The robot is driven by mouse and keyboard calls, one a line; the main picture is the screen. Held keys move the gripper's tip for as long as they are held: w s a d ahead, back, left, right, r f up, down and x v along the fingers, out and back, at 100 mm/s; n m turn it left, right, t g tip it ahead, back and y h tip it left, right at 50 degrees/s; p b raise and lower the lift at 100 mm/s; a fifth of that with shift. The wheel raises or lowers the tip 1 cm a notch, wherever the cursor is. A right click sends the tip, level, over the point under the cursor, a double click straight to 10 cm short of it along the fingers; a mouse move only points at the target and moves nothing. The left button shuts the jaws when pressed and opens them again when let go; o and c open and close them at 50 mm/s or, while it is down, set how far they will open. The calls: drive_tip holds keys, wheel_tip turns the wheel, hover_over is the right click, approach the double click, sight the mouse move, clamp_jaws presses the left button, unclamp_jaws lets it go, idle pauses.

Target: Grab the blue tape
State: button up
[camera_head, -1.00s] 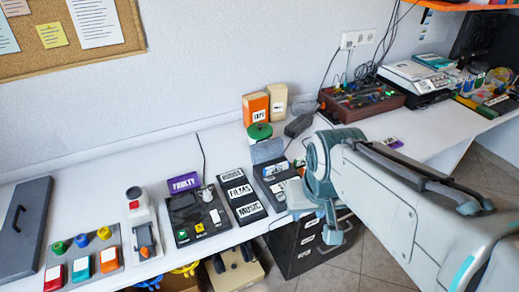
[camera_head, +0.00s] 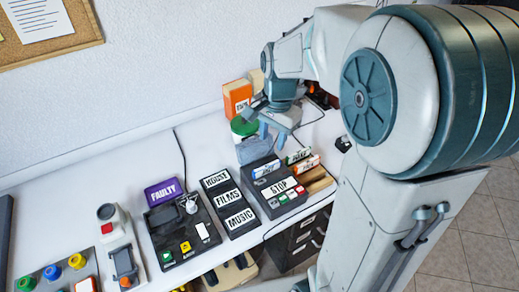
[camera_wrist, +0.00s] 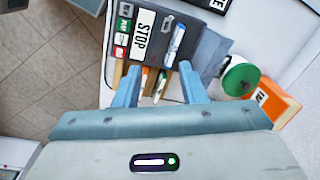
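The blue tape (camera_head: 266,168) is a white-labelled case with blue ends, standing in the left part of the black STOP box (camera_head: 272,204). In the wrist view, the blue tape (camera_wrist: 176,42) lies ahead of the right finger and apart from it. An orange tape (camera_head: 302,166) and a green tape (camera_head: 298,156) stand to its right in the head view. My gripper (camera_head: 274,128) is above the back of the box. In the wrist view, my gripper (camera_wrist: 160,82) is open, with nothing held between its two blue fingers.
A green round container (camera_head: 243,128) and an orange box (camera_head: 237,97) stand close behind the STOP box. A cable runs along the table.

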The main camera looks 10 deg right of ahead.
drive_tip(key=w+f+m, duration=0.3)
drive_tip(key=w+m, duration=0.1)
drive_tip(key=w, duration=0.1)
hover_over(267, 166)
drive_tip(key=shift+g, duration=0.4)
drive_tip(key=f, duration=0.9)
drive_tip(key=shift+w+a+b, duration=0.15)
drive_tip(key=shift+a+b, duration=0.1)
drive_tip(key=shift+b, duration=0.1)
drive_tip(key=f, duration=0.5)
drive_tip(key=shift+d+f, duration=0.25)
clamp_jaws()
